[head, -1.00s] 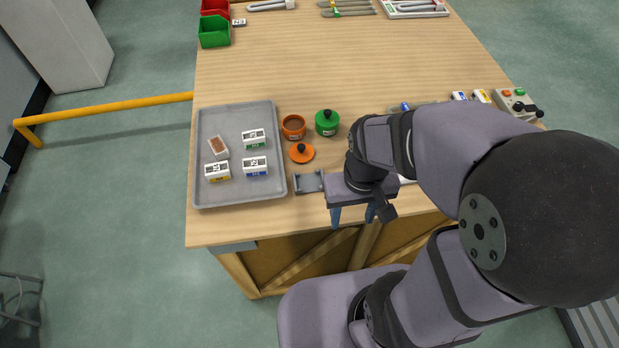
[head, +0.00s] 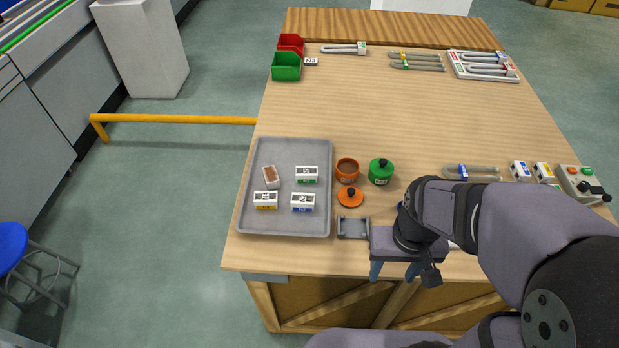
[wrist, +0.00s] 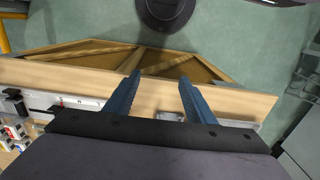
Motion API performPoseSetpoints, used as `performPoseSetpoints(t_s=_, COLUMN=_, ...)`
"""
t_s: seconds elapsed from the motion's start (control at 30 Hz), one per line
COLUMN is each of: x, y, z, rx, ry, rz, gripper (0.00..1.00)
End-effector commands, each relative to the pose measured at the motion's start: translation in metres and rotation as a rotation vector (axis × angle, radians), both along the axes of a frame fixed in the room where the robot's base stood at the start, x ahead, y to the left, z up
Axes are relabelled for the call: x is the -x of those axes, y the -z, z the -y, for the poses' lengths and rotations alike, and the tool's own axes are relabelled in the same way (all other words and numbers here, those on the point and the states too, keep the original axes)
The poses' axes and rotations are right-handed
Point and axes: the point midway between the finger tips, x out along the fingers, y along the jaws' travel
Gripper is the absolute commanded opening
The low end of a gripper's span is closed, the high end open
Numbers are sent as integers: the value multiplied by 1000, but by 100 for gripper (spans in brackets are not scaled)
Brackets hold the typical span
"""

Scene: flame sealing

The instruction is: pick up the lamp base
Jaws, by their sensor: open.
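I cannot tell for certain which object is the lamp base. Several small white blocks with coloured labels lie on the grey tray (head: 322,190): a green-labelled one (head: 307,175), a yellow-labelled one (head: 265,200) and a blue-labelled one (head: 302,203). A brown-topped block (head: 271,177) lies beside them. More white blocks stand at the table's right, one blue-labelled (head: 519,170) and one yellow-labelled (head: 543,172). My gripper (head: 394,272) is open and empty at the table's front edge, right of the tray. In the wrist view its blue fingers (wrist: 160,80) are apart over the front edge.
A grey holder (head: 353,229) is just left of my gripper. An orange pot (head: 347,169), its orange lid (head: 350,198) and a green lidded pot (head: 381,171) stand behind it. A control box (head: 582,184) is at the right. The middle of the table is mostly clear.

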Motion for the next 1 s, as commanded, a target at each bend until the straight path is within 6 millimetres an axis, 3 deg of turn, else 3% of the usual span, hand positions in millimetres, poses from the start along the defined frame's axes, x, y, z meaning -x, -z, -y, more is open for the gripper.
performPoseSetpoints(t_s=0.47, x=0, y=0, z=0, rx=0, ry=0, rz=0, gripper=50)
performPoseSetpoints(t_s=0.6, x=0, y=0, z=0, rx=0, ry=0, rz=0, gripper=75)
performPoseSetpoints(t_s=0.87, x=0, y=0, z=0, rx=0, ry=0, rz=0, gripper=75)
performPoseSetpoints(t_s=1.0, x=-11, y=1, z=-2, rx=3, ry=-4, rz=9, gripper=75)
